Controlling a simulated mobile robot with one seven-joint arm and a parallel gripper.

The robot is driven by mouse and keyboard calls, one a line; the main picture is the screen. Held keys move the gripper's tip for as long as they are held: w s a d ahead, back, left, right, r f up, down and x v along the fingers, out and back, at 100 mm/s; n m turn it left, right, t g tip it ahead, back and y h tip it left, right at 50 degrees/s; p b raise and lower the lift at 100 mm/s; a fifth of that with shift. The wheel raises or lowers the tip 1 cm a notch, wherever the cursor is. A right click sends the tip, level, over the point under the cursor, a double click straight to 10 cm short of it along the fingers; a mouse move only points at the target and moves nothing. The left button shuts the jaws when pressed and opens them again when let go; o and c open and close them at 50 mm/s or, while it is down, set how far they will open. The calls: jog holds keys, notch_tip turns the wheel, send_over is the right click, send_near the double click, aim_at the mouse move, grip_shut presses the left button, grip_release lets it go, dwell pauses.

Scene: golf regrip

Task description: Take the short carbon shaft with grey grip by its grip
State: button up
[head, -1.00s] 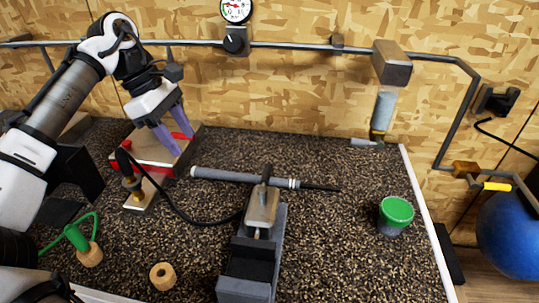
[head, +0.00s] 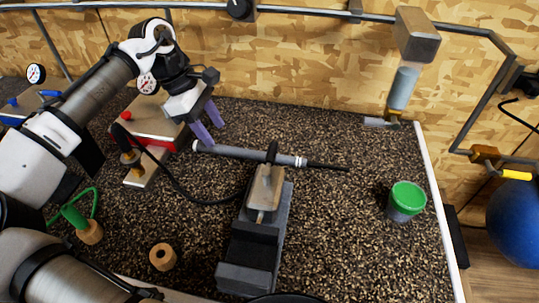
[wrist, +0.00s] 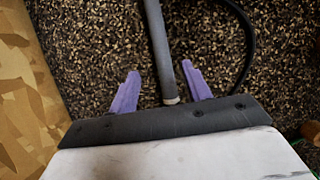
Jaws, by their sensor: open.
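The short carbon shaft with grey grip lies flat on the dark speckled bench. Its grey grip (head: 240,152) is on the left and its thin black shaft (head: 328,166) points right, with pale bands between. My gripper (head: 209,128) is open and empty, its purple fingers pointing down near the left end of the grip. In the wrist view, the grey grip (wrist: 158,45) runs between the two open fingers of my gripper (wrist: 160,84), nearer the right finger. Its pale end shows close to the gripper body. I cannot tell the height left between fingertips and grip.
A grey vise (head: 250,245) stands by the shaft's middle, its upper part overlapping it in view. A black hose (head: 190,195) curves left of it. The front right bench is clear.

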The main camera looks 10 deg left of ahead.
aim_at(221, 146)
jog(key=shift+p+x, duration=0.4)
jog(key=shift+x, duration=1.9)
jog(key=shift+s+a, duration=0.1)
jog(key=shift+s, duration=0.05)
grip_shut()
